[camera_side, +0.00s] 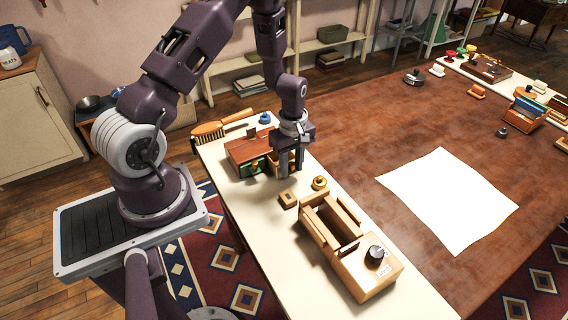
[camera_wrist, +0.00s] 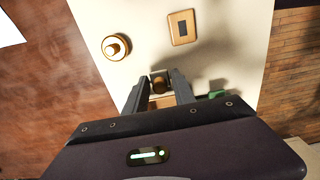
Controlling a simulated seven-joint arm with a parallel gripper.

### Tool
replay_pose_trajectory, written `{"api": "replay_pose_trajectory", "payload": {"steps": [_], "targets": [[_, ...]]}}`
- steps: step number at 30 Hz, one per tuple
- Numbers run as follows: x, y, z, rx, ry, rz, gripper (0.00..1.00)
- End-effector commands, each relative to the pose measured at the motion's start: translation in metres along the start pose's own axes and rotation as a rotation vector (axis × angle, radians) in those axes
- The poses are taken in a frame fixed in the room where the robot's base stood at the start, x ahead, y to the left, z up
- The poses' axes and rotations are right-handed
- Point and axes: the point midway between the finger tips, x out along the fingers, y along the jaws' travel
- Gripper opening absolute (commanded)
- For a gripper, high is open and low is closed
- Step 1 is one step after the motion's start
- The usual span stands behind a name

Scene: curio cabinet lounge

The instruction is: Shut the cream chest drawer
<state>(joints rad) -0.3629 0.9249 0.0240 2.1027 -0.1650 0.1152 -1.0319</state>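A small red-brown chest (camera_side: 245,148) stands on the cream-topped bench. It has a green drawer front (camera_side: 255,166) with a brass knob. A light drawer (camera_side: 275,160) is beside the green one, on the right, partly hidden by my gripper; it appears pulled out. I cannot tell how far or make out its front colour. My gripper (camera_side: 290,168) points down at this drawer. In the wrist view, my fingers (camera_wrist: 159,78) are apart, with a dark brass knob (camera_wrist: 159,84) and tan wood (camera_wrist: 161,101) showing between them. Whether they touch the knob is unclear. A green edge (camera_wrist: 216,94) shows to the right.
A small wooden block (camera_side: 288,200) and a round brass piece (camera_side: 320,183) lie in front of the chest. A long wooden box (camera_side: 365,280) with a black knob is nearer the camera. A brush (camera_side: 208,132) and blue object (camera_side: 265,118) lie behind.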

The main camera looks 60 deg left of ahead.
Motion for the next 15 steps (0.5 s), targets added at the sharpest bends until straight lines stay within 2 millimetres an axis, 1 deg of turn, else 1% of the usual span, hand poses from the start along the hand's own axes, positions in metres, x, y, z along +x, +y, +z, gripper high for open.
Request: {"api": "replay_pose_trajectory", "payload": {"steps": [7, 8, 9, 12, 15], "targets": [[0.0011, 0.0000, 0.0001, 0.000, 0.000, 0.000, 0.31], [0.0011, 0.0000, 0.0001, 0.000, 0.000, 0.000, 0.27], [0.0011, 0.0000, 0.0001, 0.000, 0.000, 0.000, 0.19], [0.0010, 0.0000, 0.0002, 0.000, 0.000, 0.000, 0.00], [0.0009, 0.0001, 0.0002, 0.000, 0.000, 0.000, 0.00]]}}
